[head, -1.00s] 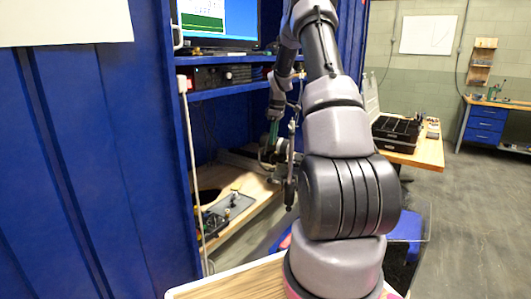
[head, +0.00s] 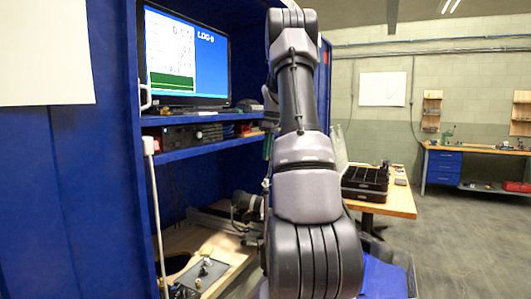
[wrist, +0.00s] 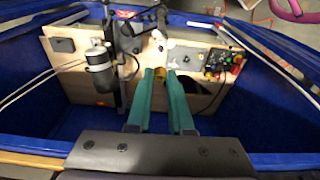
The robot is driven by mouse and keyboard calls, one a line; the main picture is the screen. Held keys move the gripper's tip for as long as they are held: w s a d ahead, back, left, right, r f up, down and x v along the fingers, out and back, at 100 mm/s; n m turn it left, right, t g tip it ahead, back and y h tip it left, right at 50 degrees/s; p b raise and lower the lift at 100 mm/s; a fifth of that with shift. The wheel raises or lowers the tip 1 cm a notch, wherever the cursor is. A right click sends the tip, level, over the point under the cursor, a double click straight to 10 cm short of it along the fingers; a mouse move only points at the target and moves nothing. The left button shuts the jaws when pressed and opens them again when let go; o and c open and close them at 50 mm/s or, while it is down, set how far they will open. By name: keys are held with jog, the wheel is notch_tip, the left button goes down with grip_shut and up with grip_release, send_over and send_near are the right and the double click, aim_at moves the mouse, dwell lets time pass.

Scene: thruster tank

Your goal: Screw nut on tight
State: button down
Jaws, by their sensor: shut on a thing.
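In the wrist view, the two long green fingers of my gripper (wrist: 159,76) are closed on a small brass-coloured nut (wrist: 160,75) at their tips. A white fitting (wrist: 160,50) lies just beyond the nut in the picture. I cannot tell whether the nut touches it or is apart. In the head view my arm covers most of the gripper. Only a bit of green finger (head: 267,147) shows beside the arm, in front of the blue cabinet.
A wooden board (wrist: 65,46) stands in the blue tank, with a grey cylinder (wrist: 99,66) at left and a dark panel of fittings (wrist: 222,60) at right. The blue cabinet (head: 75,190) is close at left. A wooden table (head: 400,203) with black cases stands right; open floor lies beyond.

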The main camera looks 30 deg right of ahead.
jog(key=shift+f, duration=2.7)
jog(key=shift+f, duration=0.7)
dwell(0.6)
jog(key=c, duration=0.7)
grip_release()
jog(key=shift+c, duration=0.2)
jog(key=shift+r, duration=3.05)
jog(key=shift+a, duration=0.1)
